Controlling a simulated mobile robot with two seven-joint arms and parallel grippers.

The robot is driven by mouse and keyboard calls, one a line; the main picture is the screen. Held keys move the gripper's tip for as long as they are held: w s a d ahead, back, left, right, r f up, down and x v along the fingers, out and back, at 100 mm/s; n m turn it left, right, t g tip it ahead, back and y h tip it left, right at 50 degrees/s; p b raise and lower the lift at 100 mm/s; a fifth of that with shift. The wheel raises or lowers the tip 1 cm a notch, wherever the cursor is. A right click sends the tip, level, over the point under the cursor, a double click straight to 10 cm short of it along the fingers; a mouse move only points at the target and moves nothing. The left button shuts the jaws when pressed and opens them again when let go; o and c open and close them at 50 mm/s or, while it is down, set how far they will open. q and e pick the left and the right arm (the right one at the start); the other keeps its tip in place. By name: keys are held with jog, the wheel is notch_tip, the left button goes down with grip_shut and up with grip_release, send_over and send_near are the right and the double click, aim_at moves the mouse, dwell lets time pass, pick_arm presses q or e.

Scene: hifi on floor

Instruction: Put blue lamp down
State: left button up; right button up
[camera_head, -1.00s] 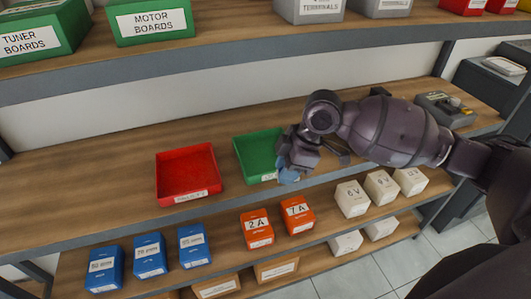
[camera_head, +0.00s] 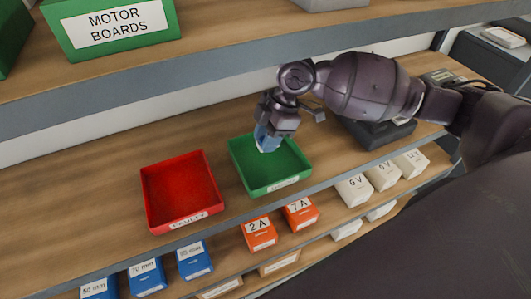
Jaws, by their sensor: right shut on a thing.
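My right gripper (camera_head: 272,122) comes in from the right and points down over the back part of the green tray (camera_head: 241,178). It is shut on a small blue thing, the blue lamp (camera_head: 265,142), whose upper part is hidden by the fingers. The lamp is over or inside the tray; I cannot tell if it touches the tray floor. The rest of the green tray looks empty. My left gripper is not in view.
A red tray (camera_head: 181,191) labelled "FAULTY" stands empty to the left. A dark device (camera_head: 378,132) sits at the right under my arm. Orange boxes (camera_head: 260,234), blue boxes (camera_head: 194,260) and white boxes (camera_head: 354,190) stand on the lower shelf. The upper shelf edge (camera_head: 200,84) runs above.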

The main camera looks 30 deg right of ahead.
aim_at(264, 164)
jog(key=shift+f, duration=0.75)
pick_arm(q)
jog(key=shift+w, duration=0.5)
pick_arm(e)
jog(key=shift+w+f, duration=0.1)
jog(key=shift+f, duration=2.1)
jog(key=shift+f, duration=0.25)
jog(key=o, duration=1)
jog(key=shift+f, duration=0.15)
jog(key=shift+c, duration=0.2)
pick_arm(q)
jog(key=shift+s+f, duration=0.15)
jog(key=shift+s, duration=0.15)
pick_arm(e)
jog(key=shift+s+f, duration=0.1)
jog(key=shift+s, duration=0.1)
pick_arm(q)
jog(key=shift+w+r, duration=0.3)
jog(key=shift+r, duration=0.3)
pick_arm(e)
jog(key=v, duration=1.3)
jog(key=shift+w+a, duration=0.15)
jog(key=shift+a, duration=0.1)
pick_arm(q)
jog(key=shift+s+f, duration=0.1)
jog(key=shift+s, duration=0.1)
